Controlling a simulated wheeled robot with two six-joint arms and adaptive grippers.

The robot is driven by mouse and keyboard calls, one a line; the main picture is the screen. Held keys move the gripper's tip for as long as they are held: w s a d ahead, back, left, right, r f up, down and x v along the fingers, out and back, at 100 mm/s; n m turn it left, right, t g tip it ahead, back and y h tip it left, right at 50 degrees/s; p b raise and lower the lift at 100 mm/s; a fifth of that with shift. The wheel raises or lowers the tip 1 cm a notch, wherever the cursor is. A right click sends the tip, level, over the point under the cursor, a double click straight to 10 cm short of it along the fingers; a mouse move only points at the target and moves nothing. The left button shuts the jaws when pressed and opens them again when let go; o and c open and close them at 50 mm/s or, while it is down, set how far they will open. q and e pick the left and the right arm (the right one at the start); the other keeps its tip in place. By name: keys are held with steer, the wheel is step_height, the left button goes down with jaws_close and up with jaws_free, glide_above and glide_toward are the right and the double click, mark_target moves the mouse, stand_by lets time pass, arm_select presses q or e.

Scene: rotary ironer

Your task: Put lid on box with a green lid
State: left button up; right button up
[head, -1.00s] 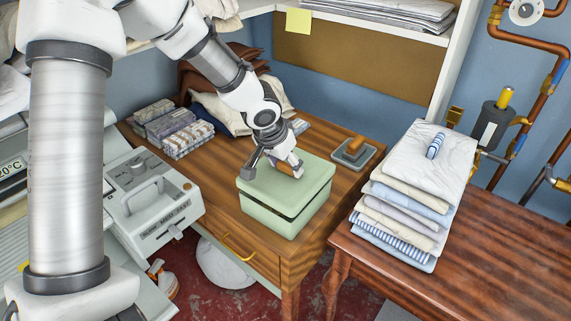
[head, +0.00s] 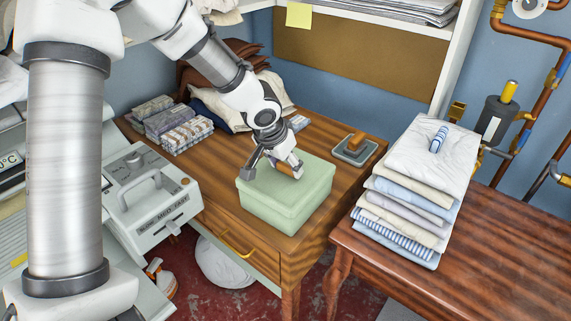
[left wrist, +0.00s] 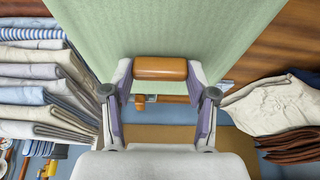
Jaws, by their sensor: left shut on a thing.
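The pale green box (head: 282,217) stands on the wooden desk near its front right corner. Its green lid (head: 310,176) lies over the top, and no dark gap shows between lid and box in the head view. My left gripper (head: 289,170) is over the lid, shut on the lid's orange-brown wooden handle. The left wrist view shows the handle (left wrist: 160,68) between both fingers, with the green lid surface (left wrist: 150,28) behind it. My right gripper is not in view.
A stack of folded cloths (head: 412,200) stands on the table to the right. A grey dish with a brown block (head: 355,149) sits behind the box. Patterned packets (head: 172,125) and the ironer's control panel (head: 150,195) are to the left.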

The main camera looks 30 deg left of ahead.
arm_select(q)
steer(key=shift+f+b, duration=0.15)
steer(key=shift+b, duration=0.25)
stand_by(1.3)
steer(key=shift+f+b, duration=0.75)
steer(key=shift+b, duration=0.25)
stand_by(0.7)
steer(key=o, duration=1.3)
steer(key=shift+c, duration=0.2)
steer(key=shift+o, duration=0.2)
steer(key=shift+o, duration=1)
steer(key=shift+r, duration=0.1)
